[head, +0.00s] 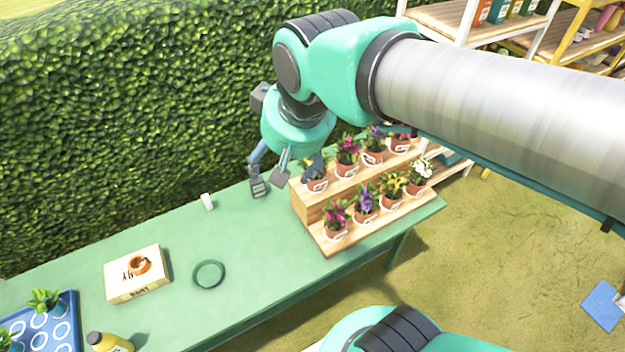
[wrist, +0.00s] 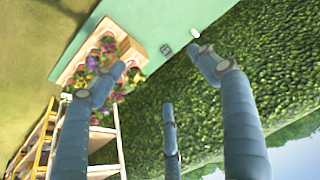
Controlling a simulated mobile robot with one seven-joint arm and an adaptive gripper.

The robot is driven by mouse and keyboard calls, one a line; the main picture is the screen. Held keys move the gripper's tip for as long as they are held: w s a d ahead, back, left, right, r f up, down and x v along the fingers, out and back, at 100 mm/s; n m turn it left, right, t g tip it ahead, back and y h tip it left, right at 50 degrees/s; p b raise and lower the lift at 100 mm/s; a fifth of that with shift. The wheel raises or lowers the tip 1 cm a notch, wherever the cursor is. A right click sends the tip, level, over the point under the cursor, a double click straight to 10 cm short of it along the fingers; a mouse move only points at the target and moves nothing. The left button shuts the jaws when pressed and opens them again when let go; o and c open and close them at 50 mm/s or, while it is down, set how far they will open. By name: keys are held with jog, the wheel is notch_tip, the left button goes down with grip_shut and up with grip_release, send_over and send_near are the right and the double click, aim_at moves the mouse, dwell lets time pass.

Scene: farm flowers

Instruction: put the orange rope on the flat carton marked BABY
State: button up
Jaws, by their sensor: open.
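The flat carton (head: 120,291), pale cream with dark print on top, lies on the green table at the left in the head view. The orange rope (head: 138,264), a small coil, rests on the carton's top, with part of the lettering covered. My gripper (head: 283,172) is over the far part of the table beside the flower stand, well to the right of the carton. In the wrist view my gripper (wrist: 165,78) has its fingers spread wide with nothing between them. The carton and rope do not show in the wrist view.
A wooden stepped stand (head: 305,207) holds several potted flowers. A small dark box (head: 258,188) and a white object (head: 207,201) stand near the hedge. A blue tray (head: 67,307) and a yellow bottle (head: 108,342) are front left.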

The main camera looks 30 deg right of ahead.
jog(key=s+d+f, duration=0.1)
jog(key=s+d, duration=0.2)
jog(key=s, duration=0.4)
jog(key=shift+s+f+t, duration=0.15)
jog(key=shift+f+t, duration=0.15)
notch_tip(320, 180, down, 8)
jog(key=b, duration=0.7)
jog(key=shift+r+b, duration=0.15)
jog(key=shift+b, duration=0.2)
